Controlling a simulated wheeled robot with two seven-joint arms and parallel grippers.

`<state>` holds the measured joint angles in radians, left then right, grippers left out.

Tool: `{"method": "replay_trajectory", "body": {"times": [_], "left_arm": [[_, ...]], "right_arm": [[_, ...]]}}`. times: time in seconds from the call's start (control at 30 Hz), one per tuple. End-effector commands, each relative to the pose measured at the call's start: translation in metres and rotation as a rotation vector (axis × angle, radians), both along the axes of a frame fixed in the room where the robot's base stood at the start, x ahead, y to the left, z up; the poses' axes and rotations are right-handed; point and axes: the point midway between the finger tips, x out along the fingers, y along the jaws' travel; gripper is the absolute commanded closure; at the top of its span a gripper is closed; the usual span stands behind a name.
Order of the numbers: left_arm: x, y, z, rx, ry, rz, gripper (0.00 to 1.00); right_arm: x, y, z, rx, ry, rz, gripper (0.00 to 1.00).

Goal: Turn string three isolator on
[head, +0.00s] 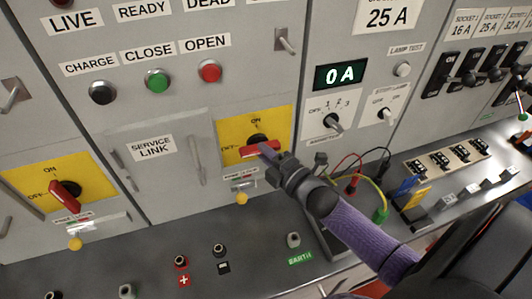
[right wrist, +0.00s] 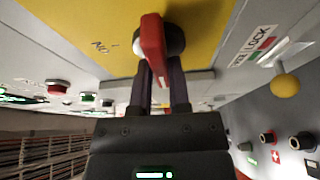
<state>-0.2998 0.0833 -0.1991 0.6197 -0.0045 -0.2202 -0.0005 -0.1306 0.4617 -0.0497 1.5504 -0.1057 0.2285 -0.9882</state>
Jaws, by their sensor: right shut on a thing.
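A yellow isolator plate (head: 228,127) with ON at its top and OFF at its left is on the grey panel. Its red handle (head: 247,154) lies nearly level, one end toward OFF. My right gripper (head: 268,151) is shut on the handle's right part. In the right wrist view, the fingers (right wrist: 163,80) hold the red handle (right wrist: 152,45) in front of its dark hub. No string number is readable on this plate. My left gripper is not in view.
Another yellow isolator (head: 20,178) with a red handle is at the left. A yellow knob (head: 241,198) hangs below the held isolator. A service link door (head: 150,150) with a handle stands between them. Cables and sockets (head: 293,240) occupy the shelf below.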

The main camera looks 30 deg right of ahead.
Motion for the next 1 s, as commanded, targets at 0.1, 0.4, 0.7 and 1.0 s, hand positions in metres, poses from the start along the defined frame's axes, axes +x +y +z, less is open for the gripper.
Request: {"method": "replay_trajectory", "body": {"times": [0.1, 0.4, 0.7, 1.0], "left_arm": [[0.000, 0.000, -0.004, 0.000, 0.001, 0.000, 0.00], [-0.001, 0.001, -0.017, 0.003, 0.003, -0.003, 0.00], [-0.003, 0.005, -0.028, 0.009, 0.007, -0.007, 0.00], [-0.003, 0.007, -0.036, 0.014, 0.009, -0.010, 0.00]], "right_arm": [[0.000, 0.000, -0.003, 0.052, -0.011, -0.001, 1.00], [0.000, 0.000, -0.005, 0.294, -0.070, -0.002, 1.00], [0.000, 0.001, -0.007, 0.572, -0.136, -0.002, 1.00], [0.001, 0.003, -0.008, 0.850, -0.202, -0.002, 1.00]]}}
